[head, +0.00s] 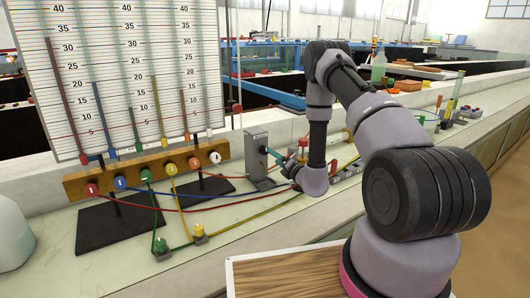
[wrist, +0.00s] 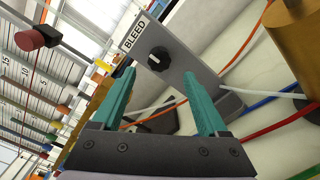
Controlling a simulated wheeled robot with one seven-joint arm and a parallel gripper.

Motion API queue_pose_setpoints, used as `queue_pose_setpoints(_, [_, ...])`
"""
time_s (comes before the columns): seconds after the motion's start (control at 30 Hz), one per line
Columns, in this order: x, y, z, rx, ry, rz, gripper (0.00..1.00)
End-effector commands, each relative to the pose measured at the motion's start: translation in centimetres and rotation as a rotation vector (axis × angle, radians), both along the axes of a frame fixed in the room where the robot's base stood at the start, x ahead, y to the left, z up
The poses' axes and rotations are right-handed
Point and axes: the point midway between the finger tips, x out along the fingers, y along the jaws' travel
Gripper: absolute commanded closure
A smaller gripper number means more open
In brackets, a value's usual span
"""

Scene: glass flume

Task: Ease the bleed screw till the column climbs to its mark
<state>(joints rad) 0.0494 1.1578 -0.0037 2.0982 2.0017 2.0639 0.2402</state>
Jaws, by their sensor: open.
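The bleed screw (wrist: 158,58) is a black knob with a pale pointer line, on a grey upright plate (wrist: 180,70) labelled BLEED. In the head view the grey bleed post (head: 256,158) stands right of the gauge board (head: 120,60); its knob is hard to make out there. My gripper (wrist: 158,76) is open, its teal fingers pointing at the knob, one on either side of it in the picture. They look apart from it; the gap in depth is unclear. Coloured columns, such as the red one (head: 66,100), stand at different heights on the numbered board.
A wooden bar (head: 130,172) with several coloured knobs runs below the board. Coloured tubes, such as the red tube (head: 225,203), cross the bench around the post. A red knob (wrist: 30,38) shows at upper left in the wrist view. Green (head: 160,246) and yellow (head: 198,231) fittings sit in front.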

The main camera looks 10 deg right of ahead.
Motion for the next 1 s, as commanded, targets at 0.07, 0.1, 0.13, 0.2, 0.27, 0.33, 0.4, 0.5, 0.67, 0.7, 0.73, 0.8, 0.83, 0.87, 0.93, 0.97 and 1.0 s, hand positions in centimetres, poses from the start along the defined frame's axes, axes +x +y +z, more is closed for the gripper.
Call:
queue_pose_setpoints(0.07, [1.5, 0.7, 0.1, -0.002, -0.005, 0.004, 0.23])
queue_pose_setpoints(0.1, [2.2, 1.1, 0.1, -0.002, -0.005, 0.004, 0.23])
queue_pose_setpoints(0.13, [2.8, 1.3, 0.1, -0.001, -0.005, 0.004, 0.23])
queue_pose_setpoints(0.2, [4.0, 1.8, 0.1, -0.002, -0.004, 0.004, 0.23])
queue_pose_setpoints(0.27, [5.0, 2.2, 0.1, -0.002, -0.004, 0.004, 0.23])
queue_pose_setpoints(0.33, [5.9, 2.6, 0.1, -0.003, -0.004, 0.004, 0.23])
queue_pose_setpoints(0.4, [6.7, 2.8, 0.1, -0.002, -0.004, 0.003, 0.23])
queue_pose_setpoints(0.5, [7.3, 3.1, 0.1, -0.001, -0.002, 0.003, 0.23])
queue_pose_setpoints(0.67, [7.7, 3.3, 0.1, -0.002, -0.001, 0.003, 0.23])
queue_pose_setpoints(0.7, [7.7, 3.3, 0.1, -0.002, -0.001, 0.003, 0.23])
queue_pose_setpoints(0.73, [7.7, 3.3, 0.1, -0.002, -0.001, 0.003, 0.23])
queue_pose_setpoints(0.8, [7.7, 3.3, 0.1, -0.002, -0.001, 0.003, 0.23])
queue_pose_setpoints(0.83, [7.7, 3.3, 0.1, -0.002, -0.001, 0.003, 0.23])
queue_pose_setpoints(0.87, [7.7, 3.3, 0.1, -0.002, -0.001, 0.003, 0.31])
queue_pose_setpoints(0.93, [7.7, 3.2, 0.1, -0.001, -0.001, 0.003, 0.58])
queue_pose_setpoints(0.97, [7.7, 3.3, 0.1, -0.001, -0.001, 0.003, 0.69])
queue_pose_setpoints(1.0, [7.7, 3.2, 0.1, -0.001, -0.001, 0.003, 0.85])
